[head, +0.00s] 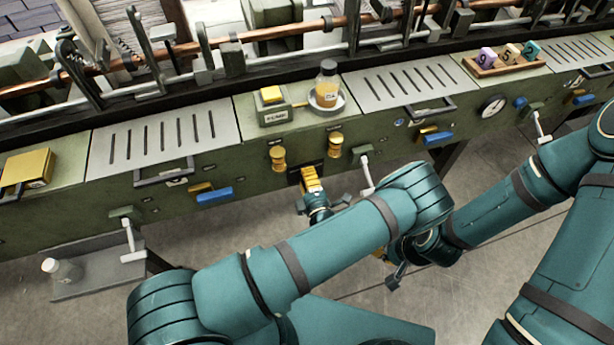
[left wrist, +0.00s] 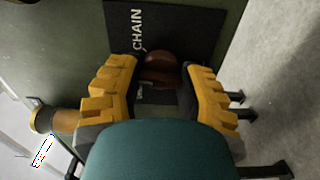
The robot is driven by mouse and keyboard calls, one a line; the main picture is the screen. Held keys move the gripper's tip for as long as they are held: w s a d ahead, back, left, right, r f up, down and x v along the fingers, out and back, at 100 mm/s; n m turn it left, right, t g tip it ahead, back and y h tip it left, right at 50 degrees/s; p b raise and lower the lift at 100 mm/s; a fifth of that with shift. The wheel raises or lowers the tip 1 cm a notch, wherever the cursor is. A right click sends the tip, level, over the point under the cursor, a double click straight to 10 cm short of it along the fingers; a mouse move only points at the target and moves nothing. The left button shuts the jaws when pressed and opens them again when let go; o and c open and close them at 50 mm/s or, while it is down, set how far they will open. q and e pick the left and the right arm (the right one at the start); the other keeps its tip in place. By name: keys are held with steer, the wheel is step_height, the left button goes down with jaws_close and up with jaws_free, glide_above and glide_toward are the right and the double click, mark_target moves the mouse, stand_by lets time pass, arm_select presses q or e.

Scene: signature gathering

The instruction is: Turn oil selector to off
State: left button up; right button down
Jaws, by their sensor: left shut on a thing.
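The oil selector shows as a reddish-brown knob (left wrist: 162,70) on a dark plate (left wrist: 190,30) marked "CHAIN" in the left wrist view. A second, smaller label beside the knob is mostly covered. My left gripper (left wrist: 160,85) is shut on this knob, with a yellow finger on each side. In the head view my left gripper (head: 311,176) is at the green front panel, just below and between two brass knobs; the selector is hidden there. My right gripper (head: 392,272) is low, away from the panel and partly hidden behind my arm, so its jaws cannot be judged.
Brass knobs (head: 278,158) (head: 335,146) flank the selector above. A white lever (head: 366,174) stands close on its right. A bottle of amber liquid (head: 327,88) and a yellow-topped box (head: 272,98) stand on the ledge above. Blue handles (head: 214,195) line the panel.

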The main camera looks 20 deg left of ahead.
mark_target(304, 151)
arm_select(q)
steer(key=shift+r+n, duration=0.1)
steer(key=shift+n, duration=0.4)
steer(key=o, duration=1.2)
steer(key=shift+a, duration=0.1)
step_height(304, 151, up, 9)
steer(key=shift+r, duration=0.15)
steer(key=shift+w+r, duration=0.1)
steer(key=shift+r, duration=0.3)
steer(key=shift+f, duration=0.15)
